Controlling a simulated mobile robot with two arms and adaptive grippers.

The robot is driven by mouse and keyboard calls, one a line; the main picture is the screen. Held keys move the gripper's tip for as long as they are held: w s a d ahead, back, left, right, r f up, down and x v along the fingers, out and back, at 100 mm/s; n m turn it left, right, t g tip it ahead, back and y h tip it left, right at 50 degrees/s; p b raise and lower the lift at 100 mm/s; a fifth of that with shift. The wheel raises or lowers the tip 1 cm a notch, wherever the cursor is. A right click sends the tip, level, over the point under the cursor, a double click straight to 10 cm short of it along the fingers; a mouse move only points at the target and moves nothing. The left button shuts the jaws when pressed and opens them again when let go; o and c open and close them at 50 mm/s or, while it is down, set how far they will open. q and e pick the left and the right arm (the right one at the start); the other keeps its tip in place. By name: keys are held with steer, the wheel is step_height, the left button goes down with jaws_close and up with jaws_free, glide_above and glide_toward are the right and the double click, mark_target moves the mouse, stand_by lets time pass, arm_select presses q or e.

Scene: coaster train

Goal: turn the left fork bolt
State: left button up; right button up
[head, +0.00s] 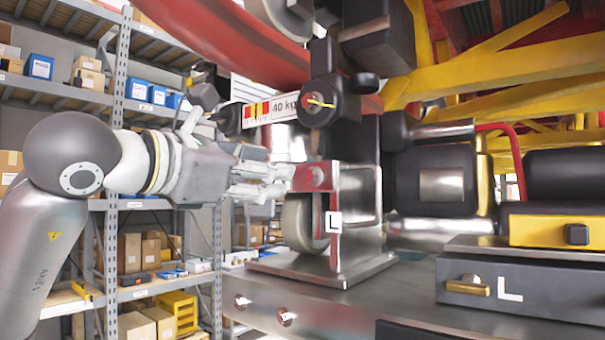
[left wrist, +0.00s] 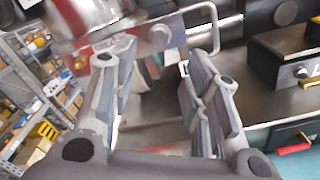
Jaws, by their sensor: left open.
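The left fork (head: 355,215) is a shiny metal bracket marked with an L, standing on the metal bench around a pale wheel (head: 297,222). A bolt (head: 317,177) sits on the red patch near the fork's top. A round bolt head also shows in the left wrist view (left wrist: 160,34), beyond the fingertips and near the red patch. My left gripper (head: 284,180) reaches in from the left, its fingertips close to the bolt at about its height. In the left wrist view its two fingers (left wrist: 157,75) are apart with nothing held between them. Contact with the bolt cannot be told.
A 40 kg label (head: 284,108) and a round dial (head: 318,104) are just above the gripper. A drawer box marked L (head: 500,285) stands right on the metal bench (head: 350,300). Shelves with boxes (head: 145,255) fill the left background. Yellow beams (head: 510,70) are upper right.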

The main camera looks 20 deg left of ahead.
mark_target(309, 176)
arm_select(q)
steer(key=p+x, duration=0.3)
steer(key=x, duration=0.6)
steer(key=shift+s+p, duration=0.1)
steer(key=shift+p, duration=0.3)
steer(key=shift+w+d+f, duration=0.1)
steer(key=shift+w+d, duration=0.05)
steer(key=shift+w, duration=0.3)
jaws_close()
